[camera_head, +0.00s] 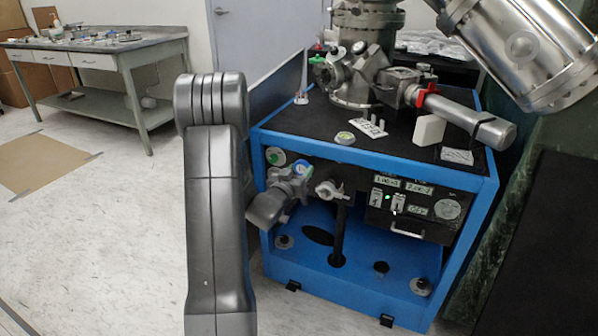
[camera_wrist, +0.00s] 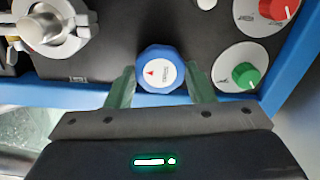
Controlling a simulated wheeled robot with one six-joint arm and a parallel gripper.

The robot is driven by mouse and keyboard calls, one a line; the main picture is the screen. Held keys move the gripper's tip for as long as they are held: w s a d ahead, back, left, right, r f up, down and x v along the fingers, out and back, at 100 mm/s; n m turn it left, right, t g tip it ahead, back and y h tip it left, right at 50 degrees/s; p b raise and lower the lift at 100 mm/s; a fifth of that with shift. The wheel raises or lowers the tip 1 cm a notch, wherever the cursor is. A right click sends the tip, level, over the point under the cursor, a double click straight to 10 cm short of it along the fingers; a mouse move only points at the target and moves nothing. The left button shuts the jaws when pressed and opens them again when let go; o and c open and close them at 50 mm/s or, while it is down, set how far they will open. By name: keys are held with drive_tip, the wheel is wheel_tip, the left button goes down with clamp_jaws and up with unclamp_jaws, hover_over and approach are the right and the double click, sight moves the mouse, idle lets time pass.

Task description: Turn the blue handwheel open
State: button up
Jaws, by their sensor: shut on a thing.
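The blue handwheel (camera_wrist: 160,70) has a white centre disc with a red arrow and small print. It sits between the two greenish fingers of my gripper (camera_wrist: 161,84) in the wrist view, one finger at each side. My gripper is shut on it. In the head view the blue handwheel (camera_head: 302,166) is small and partly covered by my gripper (camera_head: 292,180), at the front of the blue-framed cart. The finger contact is too small to see clearly there.
A green knob (camera_wrist: 245,75) and a red knob (camera_wrist: 277,8) are on the panel right of the handwheel in the wrist view. A metal clamp fitting (camera_wrist: 45,28) is to its left. The blue cart frame (camera_head: 375,159) carries metal vacuum parts on top. Open floor is at left.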

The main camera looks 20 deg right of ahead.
drive_tip(key=o, duration=1)
drive_tip(key=shift+c, duration=0.2)
drive_tip(key=shift+a, duration=0.1)
drive_tip(key=p+v, duration=0.1)
drive_tip(key=v, duration=1.2)
drive_tip(key=shift+s+a, duration=0.25)
drive_tip(key=shift+d, duration=0.1)
drive_tip(key=b+x, duration=0.1)
drive_tip(key=x, duration=1.2)
drive_tip(key=shift+w+d, duration=0.2)
drive_tip(key=shift+d, duration=0.05)
